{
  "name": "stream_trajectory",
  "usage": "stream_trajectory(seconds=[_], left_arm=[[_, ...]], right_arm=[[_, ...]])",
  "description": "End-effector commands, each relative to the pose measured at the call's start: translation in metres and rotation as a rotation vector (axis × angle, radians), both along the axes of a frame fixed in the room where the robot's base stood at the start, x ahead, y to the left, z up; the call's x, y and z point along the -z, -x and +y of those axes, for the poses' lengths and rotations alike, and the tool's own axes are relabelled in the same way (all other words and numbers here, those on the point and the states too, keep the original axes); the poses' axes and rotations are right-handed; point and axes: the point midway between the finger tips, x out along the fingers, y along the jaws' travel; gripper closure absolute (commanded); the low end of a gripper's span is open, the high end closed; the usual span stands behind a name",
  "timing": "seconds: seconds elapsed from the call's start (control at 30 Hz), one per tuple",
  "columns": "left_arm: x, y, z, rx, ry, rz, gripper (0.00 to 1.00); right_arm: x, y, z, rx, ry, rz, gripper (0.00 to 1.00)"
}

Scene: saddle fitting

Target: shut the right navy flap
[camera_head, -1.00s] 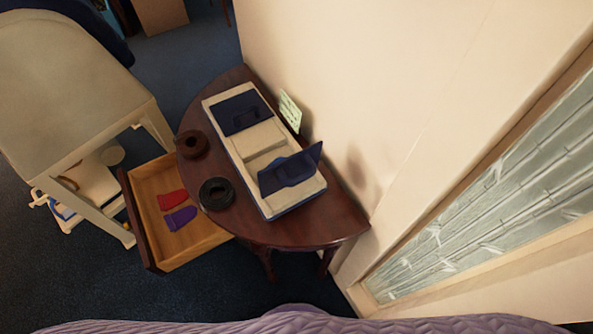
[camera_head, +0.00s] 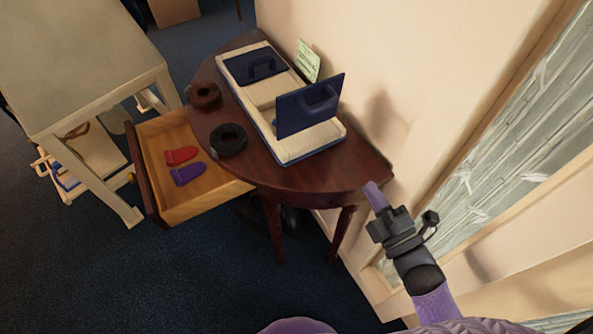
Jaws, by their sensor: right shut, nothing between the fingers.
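The right navy flap (camera_head: 310,105) stands raised, near upright, at the near right end of the cream box (camera_head: 297,149). It has a navy handle on its face. The other navy flap (camera_head: 252,67) lies flat over the far left end of the box, with its own handle. My right gripper (camera_head: 373,190) is in front of the table's right end, below and to the right of the raised flap and apart from it. Its purple-tipped fingers are together and hold nothing. My left gripper is not in view.
The box stands on a dark half-round table (camera_head: 245,170) against the wall. A brown ring (camera_head: 204,95) and a black ring (camera_head: 229,139) lie beside it. An open drawer (camera_head: 205,199) holds red and purple pieces. A green card (camera_head: 307,62) stands behind the box.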

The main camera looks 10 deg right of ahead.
Motion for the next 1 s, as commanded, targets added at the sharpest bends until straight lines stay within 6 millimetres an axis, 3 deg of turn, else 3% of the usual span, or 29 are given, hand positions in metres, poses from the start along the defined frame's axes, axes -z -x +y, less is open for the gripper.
stream_trajectory(seconds=[0.03,0.1,0.2,0.4,0.7,1.0], left_arm=[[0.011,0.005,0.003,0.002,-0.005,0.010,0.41],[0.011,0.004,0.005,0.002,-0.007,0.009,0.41],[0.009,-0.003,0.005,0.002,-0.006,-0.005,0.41],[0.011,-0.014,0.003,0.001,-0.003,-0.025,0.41],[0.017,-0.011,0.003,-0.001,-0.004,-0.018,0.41],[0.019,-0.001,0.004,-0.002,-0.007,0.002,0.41]], right_arm=[[-0.008,-0.001,0.002,-0.023,0.064,-0.092,1.00],[-0.025,-0.002,0.006,-0.043,0.117,-0.168,1.00],[-0.035,-0.012,0.010,-0.046,0.123,-0.183,1.00],[-0.047,-0.051,0.025,-0.046,0.119,-0.181,1.00],[-0.063,-0.105,0.047,-0.045,0.118,-0.176,1.00],[-0.069,-0.125,0.055,-0.045,0.116,-0.172,1.00]])
